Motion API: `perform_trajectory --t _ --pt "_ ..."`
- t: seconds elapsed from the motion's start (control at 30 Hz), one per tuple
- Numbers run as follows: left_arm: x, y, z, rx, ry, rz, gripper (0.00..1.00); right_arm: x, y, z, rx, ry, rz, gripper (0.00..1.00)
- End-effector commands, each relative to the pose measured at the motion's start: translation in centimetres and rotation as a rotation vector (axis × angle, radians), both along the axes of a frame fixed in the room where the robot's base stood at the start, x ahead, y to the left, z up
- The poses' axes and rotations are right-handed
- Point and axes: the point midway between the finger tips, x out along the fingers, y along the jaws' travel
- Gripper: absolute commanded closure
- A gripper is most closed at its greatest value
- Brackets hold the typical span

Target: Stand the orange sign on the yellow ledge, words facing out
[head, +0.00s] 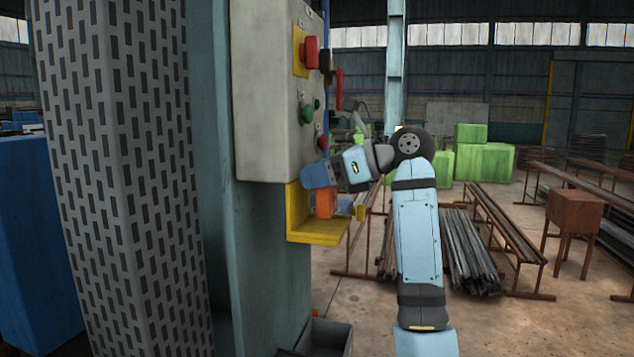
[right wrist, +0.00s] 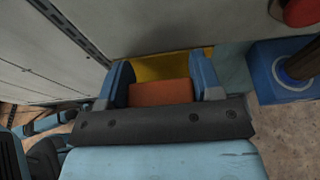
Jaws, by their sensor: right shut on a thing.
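The orange sign (head: 324,204) is upright at the yellow ledge (head: 318,232), below the grey control box. My right gripper (head: 320,190) reaches in from the right and is shut on the sign's upper part. In the right wrist view the sign (right wrist: 160,93) sits between the two blue fingers of my right gripper (right wrist: 162,88), with the yellow ledge (right wrist: 172,66) behind it. I cannot tell whether the sign's bottom touches the ledge. No words show on the visible faces. My left gripper is not in view.
The grey control box (head: 270,95) with red and green buttons hangs directly above the ledge, close to my right gripper. A dark open bin (head: 325,337) is below the ledge. Steel racks (head: 500,225) stand farther right.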

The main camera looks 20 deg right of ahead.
Motion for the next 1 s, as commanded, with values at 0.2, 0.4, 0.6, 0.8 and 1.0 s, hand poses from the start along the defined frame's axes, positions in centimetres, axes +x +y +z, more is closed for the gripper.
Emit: perform_trajectory --t 0.2,0.4,0.6,0.8,1.0 --pt "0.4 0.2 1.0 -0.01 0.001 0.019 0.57 0.2 0.3 -1.9 0.001 0.002 0.0 0.7" --pt "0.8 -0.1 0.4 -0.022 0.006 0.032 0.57 0.2 0.3 -2.1 0.001 0.0 0.0 0.7" --pt "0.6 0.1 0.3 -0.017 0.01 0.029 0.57 0.2 0.3 -2.4 0.001 0.001 0.0 0.32" --pt "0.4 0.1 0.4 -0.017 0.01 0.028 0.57 0.2 0.3 -2.4 0.001 0.002 -0.001 0.15" --pt "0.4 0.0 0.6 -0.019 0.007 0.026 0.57 0.2 0.3 -2.1 0.001 0.001 0.0 0.15"
